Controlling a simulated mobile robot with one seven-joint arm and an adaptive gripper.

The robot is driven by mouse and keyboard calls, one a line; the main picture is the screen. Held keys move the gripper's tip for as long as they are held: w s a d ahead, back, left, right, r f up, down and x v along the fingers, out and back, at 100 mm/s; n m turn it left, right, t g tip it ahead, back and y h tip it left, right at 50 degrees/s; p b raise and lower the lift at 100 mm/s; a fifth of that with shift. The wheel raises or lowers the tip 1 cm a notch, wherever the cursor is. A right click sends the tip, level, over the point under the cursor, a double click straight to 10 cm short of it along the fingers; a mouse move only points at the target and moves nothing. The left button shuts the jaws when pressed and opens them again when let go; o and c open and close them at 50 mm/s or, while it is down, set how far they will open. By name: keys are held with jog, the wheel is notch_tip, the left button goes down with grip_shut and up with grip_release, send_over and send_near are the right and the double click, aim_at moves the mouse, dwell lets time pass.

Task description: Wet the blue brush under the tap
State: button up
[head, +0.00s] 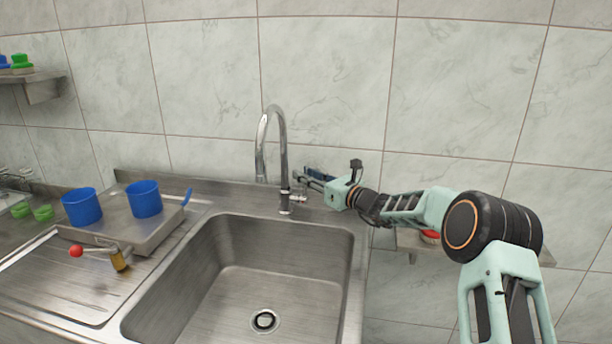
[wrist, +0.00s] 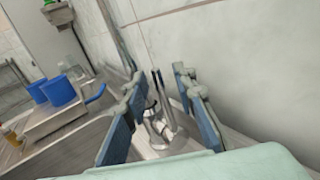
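The tap (head: 272,140) has a tall curved chrome spout and stands at the back edge of the sink; its base also shows in the wrist view (wrist: 158,128). My gripper (head: 306,180) is beside the tap's base, just to its right. In the wrist view my gripper (wrist: 160,92) is open, with blue finger pads on either side of the tap's base and nothing held. Contact with the tap cannot be told. A slim blue piece (head: 187,197), perhaps the brush's handle, sticks up at the tray's right edge, and shows in the wrist view (wrist: 96,94). Its head is hidden or unclear.
The steel sink basin (head: 300,245) is empty, with a drain at its bottom. A metal tray (head: 150,238) left of it bears two blue cups (head: 82,206). A red-knobbed tool (head: 95,252) is in front. A wall shelf (head: 40,85) is upper left; a red item (head: 430,236) is right.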

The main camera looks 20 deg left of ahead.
jog(key=shift+c, duration=0.2)
grip_shut()
dwell(0.3)
jog(key=shift+s+f+b, duration=0.15)
jog(key=shift+f+b, duration=0.15)
jog(key=shift+b, duration=0.75)
jog(key=n+b, duration=0.1)
jog(key=b, duration=0.1)
jog(key=shift+s+r+y+b, duration=0.15)
jog(key=shift+s+y+b, duration=0.15)
jog(key=shift+s+b, duration=0.1)
jog(key=shift+r, duration=0.1)
jog(key=shift+o, duration=0.2)
grip_release()
